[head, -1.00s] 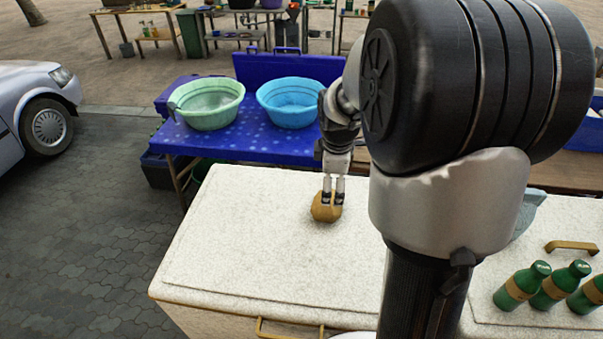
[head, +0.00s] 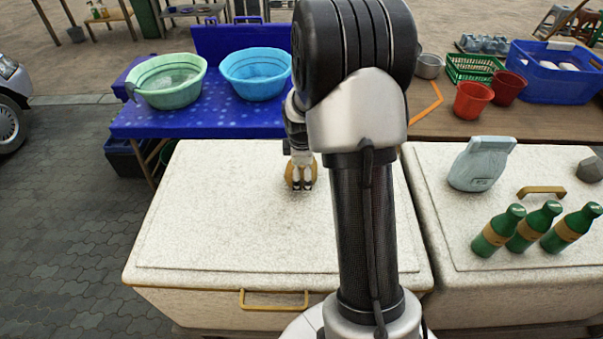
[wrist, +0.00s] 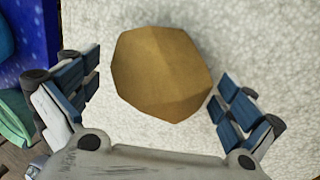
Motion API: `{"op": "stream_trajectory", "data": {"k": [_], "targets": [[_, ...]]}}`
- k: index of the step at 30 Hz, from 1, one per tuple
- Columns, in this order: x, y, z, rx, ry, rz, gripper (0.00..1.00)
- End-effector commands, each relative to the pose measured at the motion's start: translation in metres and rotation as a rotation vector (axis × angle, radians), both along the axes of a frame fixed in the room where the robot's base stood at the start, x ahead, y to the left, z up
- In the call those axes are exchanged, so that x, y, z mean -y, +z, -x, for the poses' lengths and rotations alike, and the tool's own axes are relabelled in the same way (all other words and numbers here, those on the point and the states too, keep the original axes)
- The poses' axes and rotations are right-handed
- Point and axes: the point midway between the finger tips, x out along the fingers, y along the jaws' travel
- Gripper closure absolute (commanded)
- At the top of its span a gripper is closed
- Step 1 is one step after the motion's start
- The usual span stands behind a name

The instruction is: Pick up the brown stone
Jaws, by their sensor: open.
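The brown stone (head: 290,174) is a faceted ochre lump on the white speckled lid (head: 220,225) of a chest, near its far edge. My gripper (head: 302,187) is at the stone in the head view and hides part of it. In the wrist view the stone (wrist: 162,74) lies ahead, between the lines of my open fingers (wrist: 157,92). A gap shows on the left, and the right finger is close to the stone's lower right edge. I cannot tell whether it touches.
A blue table with a green basin (head: 168,82) and a blue basin (head: 256,74) stands behind the chest. To the right, a second white lid holds green bottles (head: 533,227), a pale jug (head: 481,164) and a grey stone (head: 591,169). The lid's left and front are clear.

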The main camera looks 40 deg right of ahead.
Motion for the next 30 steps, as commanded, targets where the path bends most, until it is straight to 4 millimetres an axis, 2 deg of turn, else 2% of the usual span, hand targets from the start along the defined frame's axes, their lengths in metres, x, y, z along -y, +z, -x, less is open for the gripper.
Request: {"op": "stream_trajectory", "data": {"k": [3,11,30], "targets": [[0.0021,-0.0117,-0.0025,-0.001,0.0,-0.001,0.0],[0.0026,-0.0122,-0.0031,0.001,0.0,0.001,0.0],[0.0022,-0.0125,-0.0026,-0.002,0.001,0.0,0.43]]}}
